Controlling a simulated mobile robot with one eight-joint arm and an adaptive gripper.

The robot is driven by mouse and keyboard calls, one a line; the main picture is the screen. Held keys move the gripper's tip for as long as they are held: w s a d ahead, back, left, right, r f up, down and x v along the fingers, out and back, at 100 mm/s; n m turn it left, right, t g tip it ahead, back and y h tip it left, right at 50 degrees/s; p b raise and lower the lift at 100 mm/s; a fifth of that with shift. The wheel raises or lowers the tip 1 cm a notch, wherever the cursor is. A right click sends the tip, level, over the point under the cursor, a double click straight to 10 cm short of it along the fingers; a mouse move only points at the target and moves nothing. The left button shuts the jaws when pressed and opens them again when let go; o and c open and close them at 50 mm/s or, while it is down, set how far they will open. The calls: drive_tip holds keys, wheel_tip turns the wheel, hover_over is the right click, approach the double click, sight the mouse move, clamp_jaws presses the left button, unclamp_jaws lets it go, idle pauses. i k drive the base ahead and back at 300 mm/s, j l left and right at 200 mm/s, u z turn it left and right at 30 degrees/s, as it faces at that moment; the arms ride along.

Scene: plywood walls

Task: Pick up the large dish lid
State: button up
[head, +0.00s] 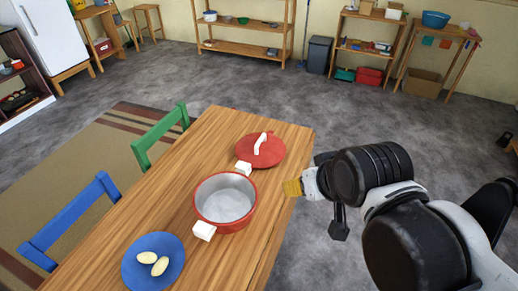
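The large dish lid (273,153) is red and round with a white handle across its top. It lies on the wooden table near the far right end, handle up, in the head view. My gripper (292,188) is right of and nearer than the lid, by the table's right edge, apart from the lid. A yellowish tip on a white part shows at its end. I cannot tell whether its fingers are open or shut. Nothing held is clearly visible.
A red pot (227,223) with white handles stands near the lid, its inside empty. A blue plate (133,262) with two pale yellow oval items is at the near end of the table (190,165). Green (160,137) and blue (70,219) chairs stand left. Open floor lies right.

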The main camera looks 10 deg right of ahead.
sight(261, 150)
drive_tip(key=i+l+u, duration=0.4)
drive_tip(key=l, duration=0.2)
drive_tip(key=i+l+u, duration=0.4)
drive_tip(key=l, duration=0.3)
drive_tip(key=i+l+u, duration=0.2)
drive_tip(key=l, duration=0.2)
drive_tip(key=l+u, duration=0.25)
drive_tip(key=i+l, duration=0.05)
drive_tip(key=l, duration=0.05)
